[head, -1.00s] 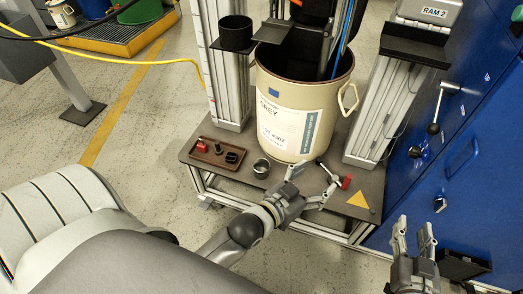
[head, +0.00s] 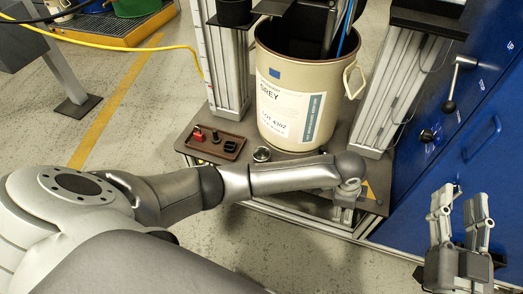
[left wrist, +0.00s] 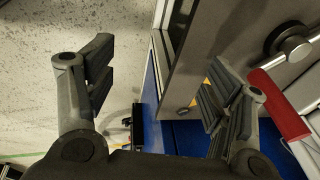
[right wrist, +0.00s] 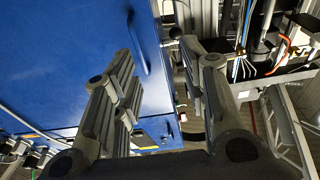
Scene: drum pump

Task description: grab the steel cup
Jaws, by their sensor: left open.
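The steel cup (head: 261,154) is a small round metal cup. In the head view it stands on the brown bench top, in front of the drum and right of the small tray. My left gripper (head: 344,206) is at the bench's front edge, well to the right of the cup, and is partly hidden by its own wrist. In the left wrist view its fingers (left wrist: 160,88) are apart with nothing held between them. My right gripper (head: 460,205) is open and empty at the right, in front of the blue cabinet. In the right wrist view its fingers (right wrist: 160,95) are apart.
A beige drum (head: 290,100) stands behind the cup. A brown tray (head: 232,156) with small parts lies to its left. The blue cabinet (head: 480,130) is on the right. My left forearm passes close in front of the cup. A red bar (left wrist: 280,108) is beside the left fingers.

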